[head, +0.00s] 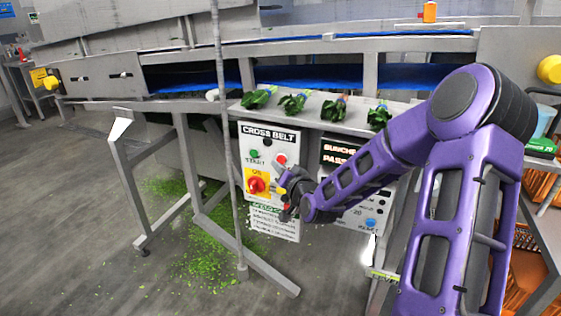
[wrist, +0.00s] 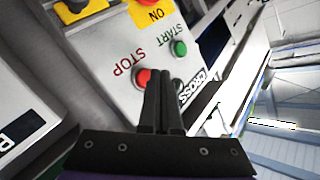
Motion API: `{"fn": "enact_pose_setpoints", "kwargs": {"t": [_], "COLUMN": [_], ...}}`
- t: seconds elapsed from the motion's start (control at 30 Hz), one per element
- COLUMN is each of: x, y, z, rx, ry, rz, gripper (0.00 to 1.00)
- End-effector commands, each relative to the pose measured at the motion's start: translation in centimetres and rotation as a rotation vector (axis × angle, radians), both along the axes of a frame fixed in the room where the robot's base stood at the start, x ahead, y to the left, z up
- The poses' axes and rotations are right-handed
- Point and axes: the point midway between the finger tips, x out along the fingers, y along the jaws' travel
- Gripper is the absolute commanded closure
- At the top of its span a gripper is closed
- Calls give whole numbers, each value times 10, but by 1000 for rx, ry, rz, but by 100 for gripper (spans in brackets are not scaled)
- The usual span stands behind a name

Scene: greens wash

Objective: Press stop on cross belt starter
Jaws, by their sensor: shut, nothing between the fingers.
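The cross belt starter (head: 243,134) is a white box below the conveyor. Its red stop button (head: 281,159) and green start button (head: 254,153) sit under the title, above a red rotary switch (head: 257,185) on a yellow plate. My gripper (head: 279,173) is close to the box face, just below the stop button. In the wrist view my gripper (wrist: 166,76) is shut and empty, its tips beside the stop button (wrist: 143,77) and overlapping its edge. The start button (wrist: 180,47) is clear of the fingers. I cannot tell whether the tips touch the box.
A second panel (head: 346,150) with a display stands right of the starter, partly behind my arm. A thin grey post (head: 229,140) rises just left of the starter. Bunches of greens (head: 292,103) lie on the ledge above. Green scraps (head: 215,245) litter the floor.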

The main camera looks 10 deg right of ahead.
Motion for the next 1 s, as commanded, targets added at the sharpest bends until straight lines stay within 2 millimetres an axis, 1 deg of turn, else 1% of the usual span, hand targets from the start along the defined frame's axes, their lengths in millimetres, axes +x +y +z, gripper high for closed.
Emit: {"fn": "enact_pose_setpoints", "kwargs": {"t": [0.13, 0.53, 0.67, 1.0], "x": [-6, -37, -40, -40], "y": [5, 27, 29, 29], "z": [0, 0, 0, 0], "rx": [0, -1, 0, 0], "ry": [0, 1, 0, 0], "rz": [1, 1, 0, 0], "gripper": [100, 100, 100, 100]}}
